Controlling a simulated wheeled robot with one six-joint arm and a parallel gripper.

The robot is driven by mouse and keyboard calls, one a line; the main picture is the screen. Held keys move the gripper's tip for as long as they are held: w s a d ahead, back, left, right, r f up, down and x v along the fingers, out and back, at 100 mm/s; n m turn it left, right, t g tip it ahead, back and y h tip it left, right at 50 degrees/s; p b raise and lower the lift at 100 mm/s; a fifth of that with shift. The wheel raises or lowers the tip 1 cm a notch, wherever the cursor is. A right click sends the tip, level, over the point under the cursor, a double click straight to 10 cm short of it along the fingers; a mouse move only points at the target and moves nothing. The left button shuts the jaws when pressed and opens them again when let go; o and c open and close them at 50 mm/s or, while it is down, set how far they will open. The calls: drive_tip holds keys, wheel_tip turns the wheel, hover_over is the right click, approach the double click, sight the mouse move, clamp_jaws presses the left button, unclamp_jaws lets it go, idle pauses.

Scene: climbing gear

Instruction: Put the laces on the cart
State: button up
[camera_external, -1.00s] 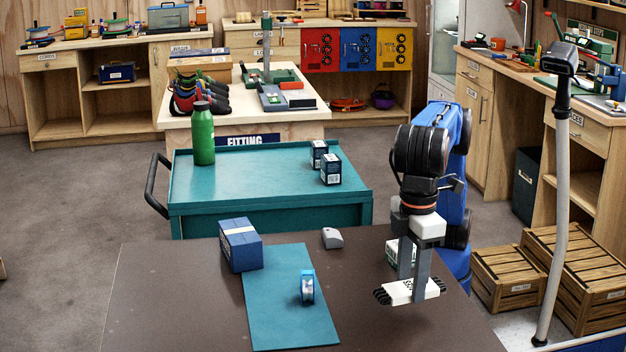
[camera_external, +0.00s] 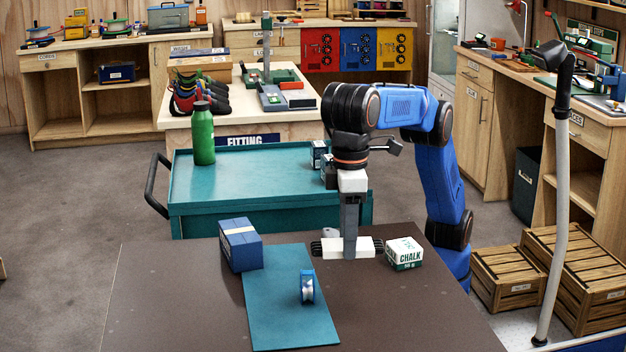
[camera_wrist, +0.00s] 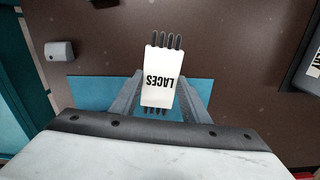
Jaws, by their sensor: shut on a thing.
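The laces are a white packet with dark lace ends sticking out at both ends. My gripper (camera_external: 350,250) is shut on the laces (camera_external: 337,247) and holds them over the far part of the brown table. In the wrist view the laces (camera_wrist: 158,78), labelled LACES, sit between the two grey fingers of my gripper (camera_wrist: 158,92). The teal cart (camera_external: 230,182) stands just beyond the table. Its top carries a green bottle (camera_external: 203,135) at the left and small dark boxes (camera_external: 318,152) at the right, partly hidden by my arm.
On the brown table (camera_external: 170,300) are a blue box (camera_external: 241,246), a teal mat (camera_external: 280,290), a blue tape roll (camera_external: 307,287) and a chalk box (camera_external: 404,254). A grey object (camera_wrist: 59,50) lies near the table's cart side. The cart top's middle is clear.

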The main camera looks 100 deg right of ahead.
drive_tip(key=w+d+r+m, duration=0.1)
drive_tip(key=w+d+m, duration=0.1)
drive_tip(key=w+d, duration=0.45)
drive_tip(key=w+d+r+m, duration=0.15)
drive_tip(key=w+d, duration=0.25)
drive_tip(key=d, duration=0.6)
drive_tip(key=m, duration=1.3)
hover_over(248, 169)
drive_tip(key=shift+f, duration=4.75)
drive_tip(key=shift+f, duration=0.1)
drive_tip(key=o, duration=1)
